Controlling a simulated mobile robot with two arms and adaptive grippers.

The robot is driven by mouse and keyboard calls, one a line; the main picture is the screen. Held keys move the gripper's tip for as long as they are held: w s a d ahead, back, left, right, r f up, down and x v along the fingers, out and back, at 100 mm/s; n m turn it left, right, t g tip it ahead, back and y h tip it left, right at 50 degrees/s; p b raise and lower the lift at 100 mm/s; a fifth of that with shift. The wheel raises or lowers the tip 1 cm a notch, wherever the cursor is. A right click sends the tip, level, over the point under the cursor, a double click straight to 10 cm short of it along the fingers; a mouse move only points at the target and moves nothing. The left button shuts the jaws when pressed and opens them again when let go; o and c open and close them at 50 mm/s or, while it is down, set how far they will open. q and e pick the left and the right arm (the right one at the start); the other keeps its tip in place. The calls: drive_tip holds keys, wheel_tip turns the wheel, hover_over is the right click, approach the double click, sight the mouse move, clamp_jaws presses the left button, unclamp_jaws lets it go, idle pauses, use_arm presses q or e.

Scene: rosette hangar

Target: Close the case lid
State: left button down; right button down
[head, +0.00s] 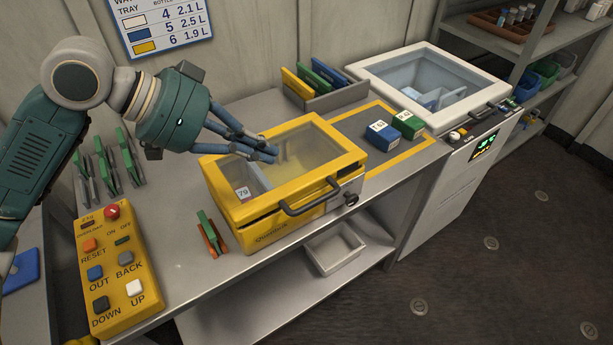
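The yellow case (262,238) stands on the grey bench, with a label and a latch on its front. Its yellow-framed clear lid (228,168) lies low over the body, with a thin dark gap showing along the front edge. A dark handle (312,200) is on the lid's front. Through the window I see a white card marked 79. My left gripper (272,154) is over the back left part of the lid, its fingertips close together with nothing visible between them. I cannot tell whether they touch the lid. My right gripper is not in view.
A yellow button panel (118,270) and a green-and-orange clip (213,232) are left of the case. To the right are a blue box (382,136), a green box (408,124) and a white-lidded cabinet (365,66). A folder rack (325,88) stands behind.

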use_arm(q)
drive_tip(key=w+d+f+p, duration=0.1)
drive_tip(key=d+f+p, duration=0.1)
drive_tip(key=d+f, duration=0.5)
wheel_tip(320, 180, down, 3)
drive_tip(key=shift+d+f, duration=0.15)
drive_tip(key=shift+f, duration=0.05)
drive_tip(key=shift+f, duration=0.1)
drive_tip(key=shift+s+d+f+p, duration=0.15)
drive_tip(key=shift+f+p, duration=0.2)
drive_tip(key=shift+f, duration=0.7)
